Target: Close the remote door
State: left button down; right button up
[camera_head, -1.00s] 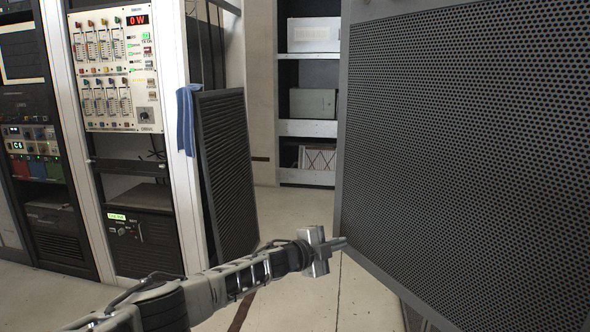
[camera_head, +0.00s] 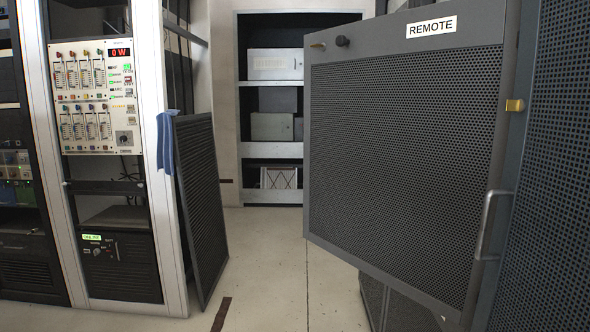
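The remote door (camera_head: 405,150) is a dark grey perforated panel with a white "REMOTE" label (camera_head: 431,27) at its top. It stands open, swung out at an angle from the dark rack side (camera_head: 560,170) at the right. A small dark knob (camera_head: 342,41) and a brass-coloured piece (camera_head: 318,45) sit near its upper left corner. A gold hinge-like piece (camera_head: 514,105) shows beside its right edge. A grey handle (camera_head: 490,225) is near the lower right. Neither of my grippers shows now.
A rack with control panels (camera_head: 95,95) stands at the left. A dark perforated panel (camera_head: 200,205) leans beside it, with a blue cloth (camera_head: 167,140) above. Shelves (camera_head: 270,150) are at the back. The floor (camera_head: 265,260) between is clear.

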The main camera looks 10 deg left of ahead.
aim_at(407, 120)
jog(key=u, duration=0.35)
jog(key=i, duration=0.85)
jog(key=u, duration=0.1)
